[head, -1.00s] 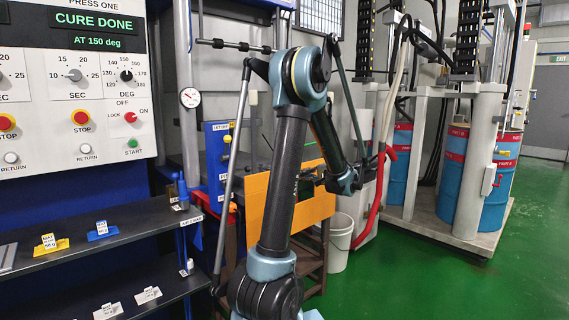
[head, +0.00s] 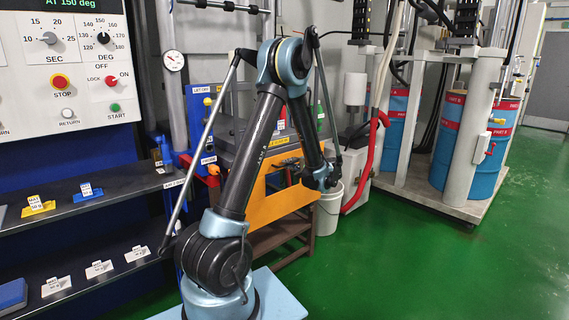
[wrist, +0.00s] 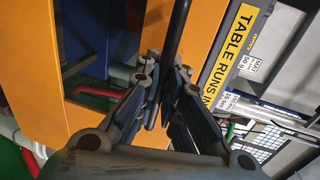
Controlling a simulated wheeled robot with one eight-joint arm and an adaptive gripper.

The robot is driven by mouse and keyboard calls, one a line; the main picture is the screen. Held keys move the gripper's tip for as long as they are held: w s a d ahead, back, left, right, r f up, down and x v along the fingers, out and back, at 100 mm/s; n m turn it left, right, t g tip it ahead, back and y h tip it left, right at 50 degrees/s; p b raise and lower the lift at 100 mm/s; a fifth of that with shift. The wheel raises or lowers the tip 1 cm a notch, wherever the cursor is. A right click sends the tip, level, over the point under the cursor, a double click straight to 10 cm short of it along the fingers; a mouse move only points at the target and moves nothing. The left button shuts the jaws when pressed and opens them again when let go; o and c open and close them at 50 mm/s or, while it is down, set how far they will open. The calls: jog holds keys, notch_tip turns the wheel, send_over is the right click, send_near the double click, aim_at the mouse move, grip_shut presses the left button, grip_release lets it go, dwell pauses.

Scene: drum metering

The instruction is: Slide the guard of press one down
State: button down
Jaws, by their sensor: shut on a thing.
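The guard of press one is an orange panel (head: 262,205) with an opening in it, at the front of the press in the head view. It fills the left and middle of the wrist view (wrist: 100,110). A black bar (wrist: 178,30), seemingly the guard's handle, runs between my fingers in the wrist view. My gripper (wrist: 160,80) is shut on this bar, in front of the orange panel. In the head view my gripper (head: 322,178) is at the guard's right side, its fingers small and unclear. A yellow "TABLE RUNS IN" label (wrist: 232,50) shows beside the guard.
Press one's control panel (head: 60,65) is at upper left, above dark shelves (head: 85,200) with tagged pieces. A white bucket (head: 329,212) stands right of the guard. A red hose (head: 370,165) and blue drums (head: 458,150) are beyond. Green floor at right is clear.

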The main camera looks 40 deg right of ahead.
jog(key=shift+s+f, duration=0.1)
jog(key=shift+f, duration=0.2)
jog(key=c, duration=2)
grip_release()
jog(key=shift+r, duration=0.1)
jog(key=v, duration=1.1)
jog(key=shift+s, duration=0.35)
